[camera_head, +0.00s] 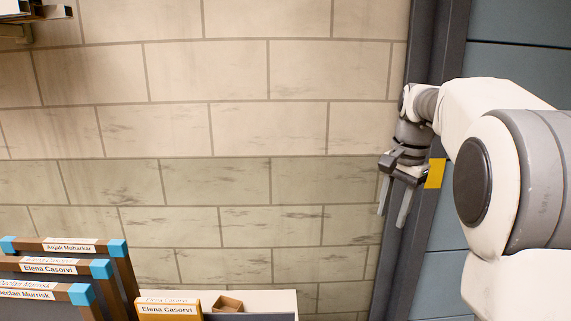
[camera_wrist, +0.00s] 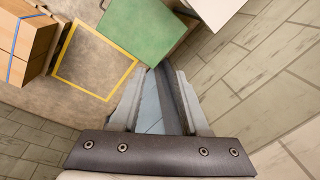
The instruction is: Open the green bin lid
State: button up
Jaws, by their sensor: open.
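A flat green surface (camera_wrist: 148,25), which looks like the top of the green bin lid, shows at the top middle of the wrist view. Whether it is shut, and any handle, I cannot make out. The bin is not in the head view. My gripper (camera_head: 394,212) hangs fingers-down in front of the wall, at the right of the head view. In the wrist view my gripper (camera_wrist: 159,90) has its two fingers apart with nothing held between them. The green surface lies beyond the fingertips, apart from them.
A yellow floor outline (camera_wrist: 85,91) lies beside the green surface, with strapped cardboard boxes (camera_wrist: 22,39) at its left. A block wall (camera_head: 240,130) stands behind my gripper, beside a dark upright post (camera_head: 428,60). Named wood-framed boards (camera_head: 62,268) stand at lower left.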

jog(key=s+a+f+n+t+b, duration=0.1)
jog(key=s+a+n, duration=0.2)
jog(key=s, duration=0.8)
jog(key=s+a+f+n+t, duration=0.2)
jog(key=s+a+n, duration=0.2)
jog(key=s, duration=0.6)
jog(key=shift+s+a+n+b, duration=0.2)
jog(key=shift+s+n+b, duration=0.2)
jog(key=shift+n, duration=0.2)
jog(key=s+f, duration=0.1)
jog(key=s+f+n, duration=0.1)
jog(key=s+f, duration=0.1)
jog(key=s+a+f+n+t, duration=0.1)
jog(key=s, duration=0.1)
jog(key=shift+f, duration=0.2)
